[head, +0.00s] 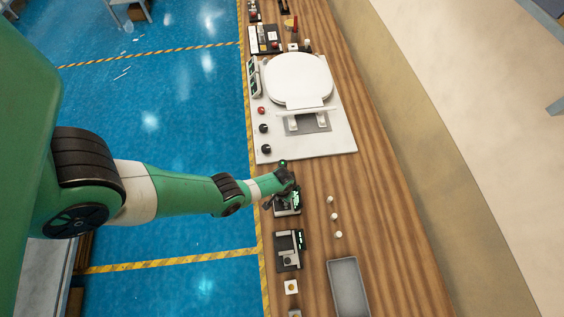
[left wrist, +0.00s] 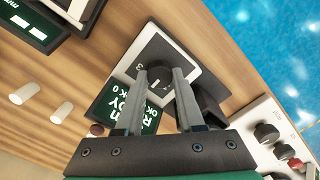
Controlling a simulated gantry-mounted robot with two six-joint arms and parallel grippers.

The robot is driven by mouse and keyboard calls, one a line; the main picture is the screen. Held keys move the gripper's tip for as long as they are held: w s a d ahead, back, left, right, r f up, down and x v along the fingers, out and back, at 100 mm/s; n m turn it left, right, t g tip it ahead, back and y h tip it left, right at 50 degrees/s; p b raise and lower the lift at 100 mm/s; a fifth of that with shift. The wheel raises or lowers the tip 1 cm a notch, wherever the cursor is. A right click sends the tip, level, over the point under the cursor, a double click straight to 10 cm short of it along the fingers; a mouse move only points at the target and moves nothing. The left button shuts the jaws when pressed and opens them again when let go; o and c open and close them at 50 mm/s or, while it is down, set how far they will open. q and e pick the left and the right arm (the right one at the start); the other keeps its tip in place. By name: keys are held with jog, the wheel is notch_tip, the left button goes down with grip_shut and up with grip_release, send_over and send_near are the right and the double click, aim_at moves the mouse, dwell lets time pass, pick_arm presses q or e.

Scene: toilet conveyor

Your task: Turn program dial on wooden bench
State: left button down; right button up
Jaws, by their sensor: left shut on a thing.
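My left gripper (head: 286,181) is over a small grey-and-black device (head: 288,207) on the wooden bench (head: 365,200). In the left wrist view my left gripper (left wrist: 165,75) has its two fingers shut on a black dial (left wrist: 159,88), one finger on each side. The dial sits on the device's dark panel with a pale border. A green-lit screen (left wrist: 125,108) with white letters is beside it, partly hidden by a finger. In the head view the gripper and wrist cover the dial. My right gripper is not in view.
A white toilet seat unit (head: 298,80) on a pale plate with knobs stands just beyond the device. A second similar device (head: 287,250) and a grey tray (head: 348,287) are nearer. Several small white pegs (head: 334,217) stand to the right. Blue floor (head: 170,130) lies left.

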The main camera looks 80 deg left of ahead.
pick_arm(q)
jog(key=m, duration=1.2)
dwell(0.5)
jog(key=c, duration=0.5)
grip_release()
